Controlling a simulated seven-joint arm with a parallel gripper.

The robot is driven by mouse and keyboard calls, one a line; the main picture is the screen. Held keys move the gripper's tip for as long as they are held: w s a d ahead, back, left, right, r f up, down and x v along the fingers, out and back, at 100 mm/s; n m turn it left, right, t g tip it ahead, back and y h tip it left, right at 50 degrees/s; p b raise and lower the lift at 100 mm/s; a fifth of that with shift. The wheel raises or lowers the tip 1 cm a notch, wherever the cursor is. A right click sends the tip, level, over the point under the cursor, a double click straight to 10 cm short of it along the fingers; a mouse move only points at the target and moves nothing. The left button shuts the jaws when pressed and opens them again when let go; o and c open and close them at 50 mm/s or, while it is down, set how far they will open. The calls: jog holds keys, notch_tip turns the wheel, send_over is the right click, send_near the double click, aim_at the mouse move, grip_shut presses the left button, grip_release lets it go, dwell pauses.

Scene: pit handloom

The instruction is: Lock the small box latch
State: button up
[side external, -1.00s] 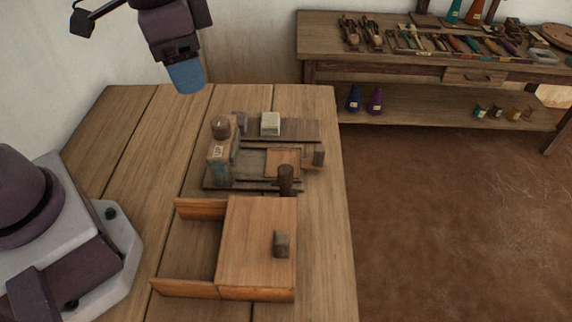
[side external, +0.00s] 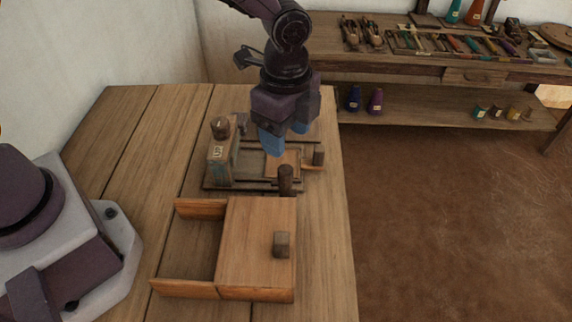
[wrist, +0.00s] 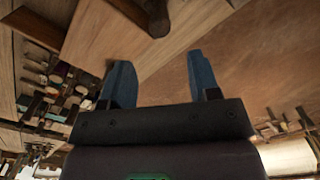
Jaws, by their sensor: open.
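The small latch assembly is a dark wooden board (side external: 240,185) on the table, behind the larger box in the side external view. It carries a flat, light-brown panel (side external: 279,166), a small peg block (side external: 319,157) at right and an upright block with a label (side external: 217,160) at left. A dark upright handle (side external: 286,178) stands at its near edge. I cannot tell which part is the latch or whether it is locked. My gripper (side external: 285,142) is over the panel, blue fingers pointing down, open and empty. In the wrist view the fingers are apart (wrist: 161,82).
A larger wooden box (side external: 258,220) with a small knob (side external: 281,244) and an open left part stands in front. The table's right edge is close. Bare table (side external: 130,150) lies to the left. A bench with several tools (side external: 440,65) stands behind.

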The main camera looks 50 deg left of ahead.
aim_at(286, 169)
notch_tip(286, 169, down, 8)
jog(key=shift+f, duration=0.2)
jog(key=c, duration=0.9)
